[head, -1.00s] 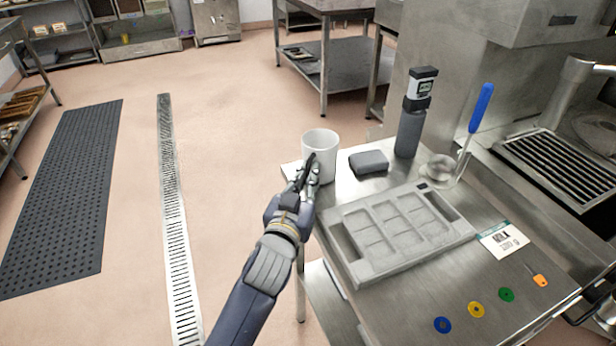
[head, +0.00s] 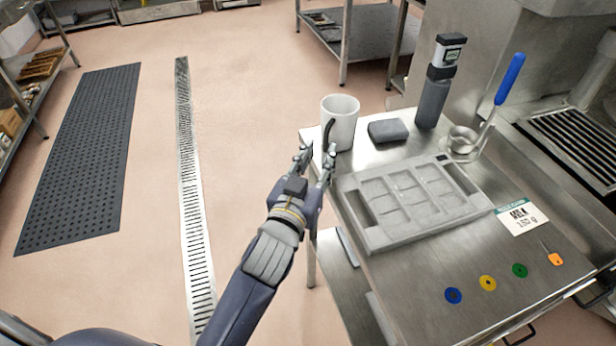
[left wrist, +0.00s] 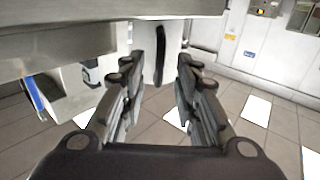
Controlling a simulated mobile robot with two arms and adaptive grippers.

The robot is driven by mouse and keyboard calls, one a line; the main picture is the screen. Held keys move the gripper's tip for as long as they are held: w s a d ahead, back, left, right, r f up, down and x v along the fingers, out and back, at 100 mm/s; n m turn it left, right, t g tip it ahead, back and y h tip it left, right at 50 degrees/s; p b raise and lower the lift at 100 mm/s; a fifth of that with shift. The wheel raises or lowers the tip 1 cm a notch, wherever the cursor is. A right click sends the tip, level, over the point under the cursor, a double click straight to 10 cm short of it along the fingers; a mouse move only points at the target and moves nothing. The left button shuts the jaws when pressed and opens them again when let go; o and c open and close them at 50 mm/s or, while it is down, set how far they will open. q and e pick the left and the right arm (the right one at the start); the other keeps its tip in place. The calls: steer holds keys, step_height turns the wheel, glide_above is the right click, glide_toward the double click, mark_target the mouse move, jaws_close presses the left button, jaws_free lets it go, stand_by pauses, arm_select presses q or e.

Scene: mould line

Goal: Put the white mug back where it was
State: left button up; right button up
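The white mug (head: 343,124) stands upright on the far left corner of the steel table (head: 470,276). Its dark handle faces my left gripper. My left gripper (head: 317,158) is open and empty, just short of the mug at the table's left edge, with its fingers spread apart. In the left wrist view, the mug (left wrist: 172,48) and its dark handle show beyond and between the open fingers (left wrist: 158,72). My right gripper is in neither view.
A grey block (head: 388,130), a dark bottle-like device (head: 434,98) and a blue-handled ladle (head: 507,82) stand right of the mug. A grey compartment tray (head: 400,238), a label card (head: 522,218) and coloured discs (head: 487,283) lie nearer.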

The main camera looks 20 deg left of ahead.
arm_select(q)
steer(key=s, duration=0.7)
steer(key=shift+a+b, duration=0.3)
steer(key=shift+b, duration=0.1)
steer(key=shift+f, duration=0.1)
steer(key=s+a+f+g+y, duration=0.1)
steer(key=s+a+f+g, duration=0.25)
steer(key=f, duration=0.45)
steer(key=s+a+f+g+y, duration=0.1)
steer(key=s+a+f+g, duration=0.25)
steer(key=f, duration=0.35)
steer(key=s+a+f+m+g, duration=0.1)
steer(key=s+f+g, duration=0.3)
steer(key=s, duration=0.3)
steer(key=s+f+g, duration=0.3)
steer(key=s+f, duration=0.1)
steer(key=s, duration=0.3)
step_height(320, 180, down, 25)
steer(key=s+g+p, duration=0.2)
steer(key=s+a+f+g, duration=0.1)
steer(key=s+a+f, duration=0.2)
steer(key=s+f, duration=1.1)
steer(key=s, duration=0.2)
steer(key=shift+s+f+m+p, duration=0.3)
steer(key=shift+s+f, duration=0.05)
steer(key=shift+f, duration=0.05)
